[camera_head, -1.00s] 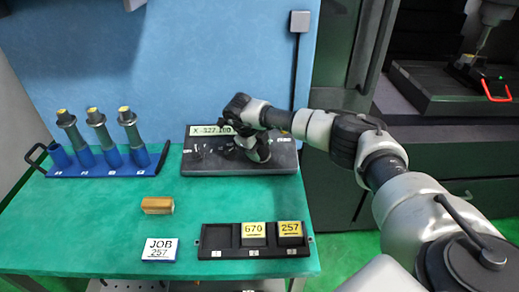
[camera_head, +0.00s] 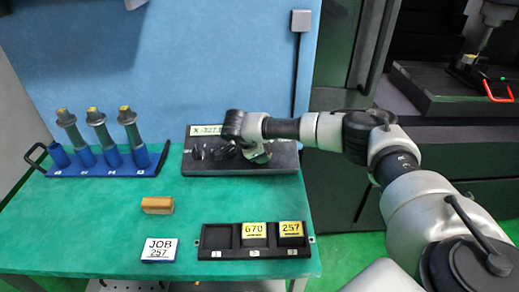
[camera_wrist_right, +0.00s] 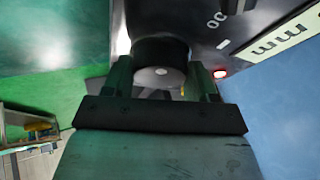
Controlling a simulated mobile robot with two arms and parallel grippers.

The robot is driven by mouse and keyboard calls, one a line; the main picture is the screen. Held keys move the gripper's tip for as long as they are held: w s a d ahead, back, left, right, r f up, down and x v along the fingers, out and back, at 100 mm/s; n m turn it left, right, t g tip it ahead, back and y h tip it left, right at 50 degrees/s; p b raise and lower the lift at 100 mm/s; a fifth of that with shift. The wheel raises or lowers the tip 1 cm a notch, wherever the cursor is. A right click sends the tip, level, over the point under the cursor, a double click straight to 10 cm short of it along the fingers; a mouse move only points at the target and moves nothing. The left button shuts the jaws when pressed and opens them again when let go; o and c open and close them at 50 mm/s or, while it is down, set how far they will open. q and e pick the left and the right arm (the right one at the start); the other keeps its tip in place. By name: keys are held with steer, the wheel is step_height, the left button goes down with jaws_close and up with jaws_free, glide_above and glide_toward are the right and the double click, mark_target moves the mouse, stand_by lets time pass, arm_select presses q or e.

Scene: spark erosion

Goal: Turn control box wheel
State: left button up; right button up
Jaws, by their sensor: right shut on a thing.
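The control box (camera_head: 190,165) is a dark slab at the back of the green table, with a light display strip (camera_head: 205,130) along its top edge. The strip's right part is hidden behind my right arm. In the right wrist view the wheel (camera_wrist_right: 160,65) is a dark round knob with a pale dot, and my right gripper (camera_wrist_right: 163,85) is shut on it, one finger on each side. In the head view my right gripper (camera_head: 256,155) is over the box's right part and the wheel is hidden. My left gripper is not in view.
A blue rack (camera_head: 105,170) with several grey tools stands at the left. A wooden block (camera_head: 157,205), a JOB 257 card (camera_head: 160,249) and a black tray (camera_head: 215,252) with blocks 670 and 257 lie in front. A blue wall (camera_head: 170,70) rises behind the box.

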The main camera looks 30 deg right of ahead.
steer(key=shift+n, duration=0.5)
steer(key=o, duration=0.9)
steer(key=b+v, duration=0.2)
steer(key=v, duration=0.9)
steer(key=shift+s+f, duration=0.1)
steer(key=shift+s, duration=0.05)
